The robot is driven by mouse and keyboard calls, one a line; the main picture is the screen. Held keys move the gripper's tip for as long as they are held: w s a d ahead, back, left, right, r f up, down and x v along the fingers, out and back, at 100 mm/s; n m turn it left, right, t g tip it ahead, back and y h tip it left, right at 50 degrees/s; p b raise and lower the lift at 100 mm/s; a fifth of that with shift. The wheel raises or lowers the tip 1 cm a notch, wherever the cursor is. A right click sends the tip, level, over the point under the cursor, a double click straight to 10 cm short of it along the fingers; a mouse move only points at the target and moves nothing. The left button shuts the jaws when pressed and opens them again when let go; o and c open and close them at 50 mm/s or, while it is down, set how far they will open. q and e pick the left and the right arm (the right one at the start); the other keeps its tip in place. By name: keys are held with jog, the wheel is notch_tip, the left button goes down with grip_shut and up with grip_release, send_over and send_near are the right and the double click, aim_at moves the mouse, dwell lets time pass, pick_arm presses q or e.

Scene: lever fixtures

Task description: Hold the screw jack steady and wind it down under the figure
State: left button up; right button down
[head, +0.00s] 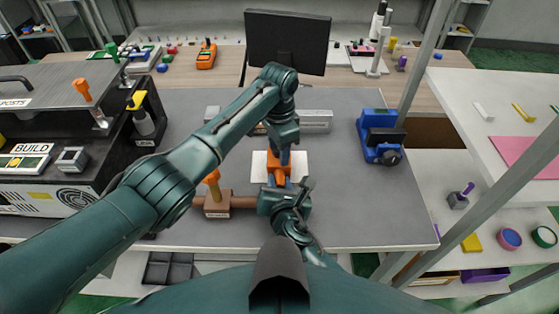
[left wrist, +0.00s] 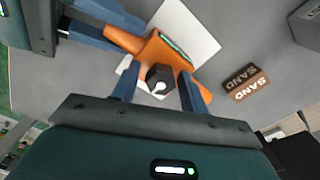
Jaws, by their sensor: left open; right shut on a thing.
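The orange screw jack (head: 280,165) stands on a white sheet (head: 260,167) on the grey bench. In the left wrist view its orange body (left wrist: 158,50) carries a green strip and a dark hexagonal head (left wrist: 160,77). My left gripper (head: 283,156) reaches down over it from above. Its open fingers (left wrist: 157,80) lie either side of the dark head. My right gripper (head: 281,184) comes in from the front, shut on the jack's orange body; its blue fingers (left wrist: 108,20) show at upper left in the wrist view. A readable figure on the jack cannot be made out.
A brown fixture (head: 217,205) with an orange lever stands close left of the jack. A blue device (head: 380,135) stands right, a black monitor (head: 287,42) behind. A brown block lettered SAND (left wrist: 246,82) lies near the jack.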

pick_arm(q)
jog(key=shift+a+r, duration=0.1)
jog(key=shift+r, duration=2.1)
pick_arm(e)
jog(key=shift+f, duration=0.25)
pick_arm(q)
jog(key=shift+w, duration=0.1)
jog(key=shift+r, duration=0.3)
pick_arm(e)
jog(key=shift+d+f, duration=0.15)
pick_arm(q)
notch_tip(320, 180, up, 12)
jog(key=shift+f, duration=0.25)
pick_arm(e)
jog(key=c, duration=1.6)
grip_release()
jog(key=o, duration=0.5)
jog(key=shift+r, duration=0.2)
